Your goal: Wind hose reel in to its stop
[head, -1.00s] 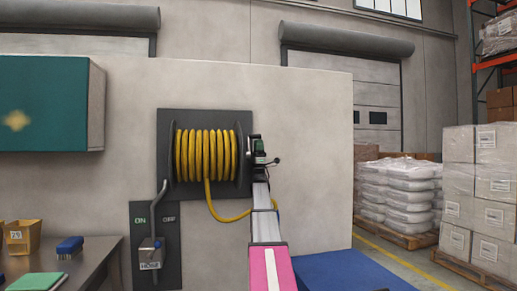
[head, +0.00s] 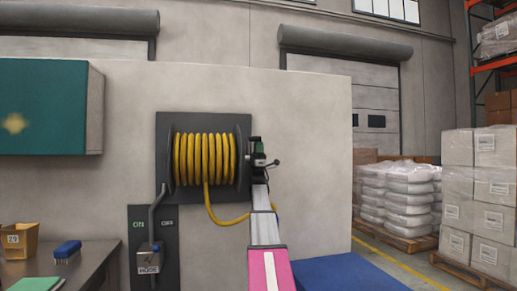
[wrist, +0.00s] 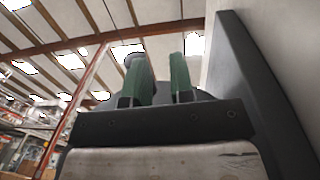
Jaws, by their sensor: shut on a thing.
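The hose reel (head: 240,135) is mounted on a dark plate on the wall in the head view. Yellow hose (head: 205,160) is wound in several turns on its drum. A loop of hose hangs from the drum's underside and passes behind my arm. My gripper (head: 257,145) is at the right side of the reel, shut on its crank handle, which is mostly hidden by the fingers. In the wrist view my gripper (wrist: 166,75) has two green fingers close together, with a dark rounded part, perhaps the handle (wrist: 134,62), beside the left finger.
A switch panel (head: 168,225) marked ON and OFF, with a lever box labelled HOSE (head: 149,258), is below left of the reel. A table (head: 95,262) holds a brush and a yellow bin. A blue surface (head: 345,272) lies right of my arm.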

